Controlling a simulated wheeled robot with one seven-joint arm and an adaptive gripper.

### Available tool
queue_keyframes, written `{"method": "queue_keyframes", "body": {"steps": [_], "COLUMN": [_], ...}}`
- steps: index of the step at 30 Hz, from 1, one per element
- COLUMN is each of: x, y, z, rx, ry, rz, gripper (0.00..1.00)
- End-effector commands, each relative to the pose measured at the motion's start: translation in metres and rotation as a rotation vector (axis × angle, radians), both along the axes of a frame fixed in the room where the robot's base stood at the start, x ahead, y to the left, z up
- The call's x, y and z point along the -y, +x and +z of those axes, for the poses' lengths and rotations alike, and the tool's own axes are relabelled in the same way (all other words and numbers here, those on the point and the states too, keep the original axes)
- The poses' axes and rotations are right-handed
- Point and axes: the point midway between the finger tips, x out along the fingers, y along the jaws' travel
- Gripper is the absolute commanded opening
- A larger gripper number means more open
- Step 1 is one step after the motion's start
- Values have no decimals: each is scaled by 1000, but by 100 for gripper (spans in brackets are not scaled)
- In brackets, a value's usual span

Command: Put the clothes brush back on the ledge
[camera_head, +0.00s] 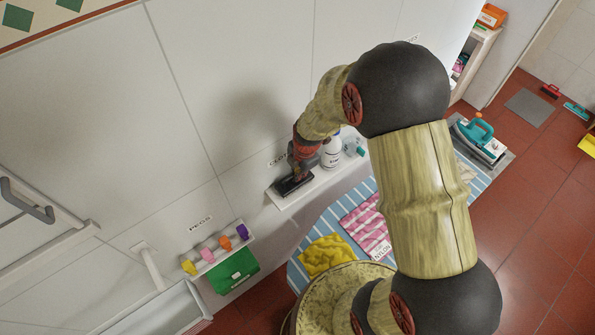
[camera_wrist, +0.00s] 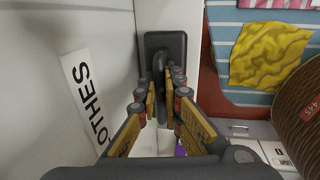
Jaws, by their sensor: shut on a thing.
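The clothes brush (camera_head: 294,186) is dark, with a flat rectangular block and an arched handle. It is at the left end of the white wall ledge (camera_head: 318,183), beside a white bottle (camera_head: 331,153). My gripper (camera_head: 298,172) is over it, pointing down, with its fingers shut on the handle. In the wrist view the brush (camera_wrist: 158,45) lies lengthwise along the ledge (camera_wrist: 167,14), between the fingertips (camera_wrist: 163,97). I cannot tell whether its underside touches the ledge. My fingers hide part of the handle.
A CLOTHES label (camera_wrist: 86,98) is on the wall beside the ledge. A small teal item (camera_head: 355,148) stands past the bottle. Below are a striped mat (camera_head: 316,228) with a yellow cloth (camera_head: 326,255) and pink cloth (camera_head: 366,224). A peg rack (camera_head: 217,255) is lower left.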

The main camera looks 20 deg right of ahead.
Motion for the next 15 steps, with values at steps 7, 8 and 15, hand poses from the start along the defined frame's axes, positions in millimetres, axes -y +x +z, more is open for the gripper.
{"method": "queue_keyframes", "body": {"steps": [7,8,15], "x": [0,0,0], "y": [0,0,0], "z": [-2,-3,-2], "rx": [1,1,0], "ry": [0,0,0], "rz": [0,0,0], "gripper": [0,0,19]}}
